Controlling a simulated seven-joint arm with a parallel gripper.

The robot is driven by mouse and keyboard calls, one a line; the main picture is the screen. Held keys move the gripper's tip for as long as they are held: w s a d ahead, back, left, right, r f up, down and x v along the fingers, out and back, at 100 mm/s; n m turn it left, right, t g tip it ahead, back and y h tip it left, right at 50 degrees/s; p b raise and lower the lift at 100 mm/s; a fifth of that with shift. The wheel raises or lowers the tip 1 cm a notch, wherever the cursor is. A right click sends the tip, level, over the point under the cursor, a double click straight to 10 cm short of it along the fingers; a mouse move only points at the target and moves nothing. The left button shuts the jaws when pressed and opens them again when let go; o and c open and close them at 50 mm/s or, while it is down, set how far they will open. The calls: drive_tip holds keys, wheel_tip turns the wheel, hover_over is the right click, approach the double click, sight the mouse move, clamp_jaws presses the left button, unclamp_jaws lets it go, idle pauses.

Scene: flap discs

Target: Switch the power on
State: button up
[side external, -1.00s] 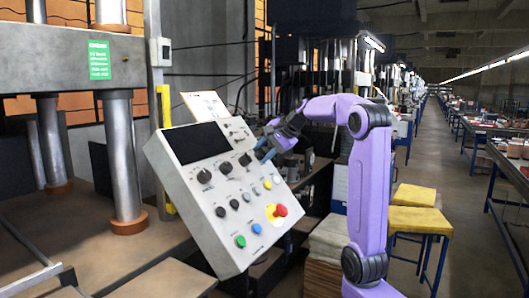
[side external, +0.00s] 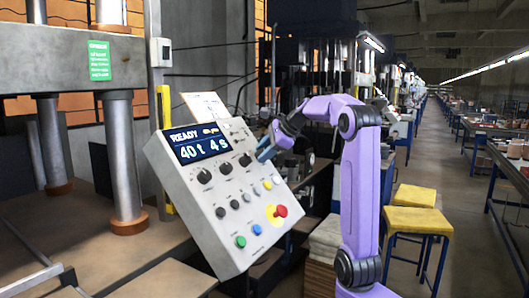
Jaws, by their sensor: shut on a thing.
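The grey control panel (side external: 190,215) stands tilted at the centre-left. Its display (side external: 201,145) is lit and reads READY, 40 t and 4 s. My gripper (side external: 264,153) is at the panel's upper right edge, just right of a row of black knobs (side external: 204,176). It is shut on a small control there, which looks like the power switch; the fingers hide most of it. Lower on the panel are small buttons, a green button (side external: 240,242), a blue button (side external: 257,229) and a red emergency stop (side external: 281,211) on a yellow plate.
A press with steel columns (side external: 122,160) stands at the left over a work table (side external: 110,255). A yellow stool (side external: 418,221) and stacked boards (side external: 322,262) are at the right, beside my arm. The aisle (side external: 435,160) behind is open.

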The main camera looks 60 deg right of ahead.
drive_tip(key=shift+r, duration=0.25)
idle(0.3)
drive_tip(key=o, duration=0.7)
drive_tip(key=shift+f, duration=0.1)
drive_tip(key=v, duration=1.7)
drive_tip(key=shift+s, duration=0.15)
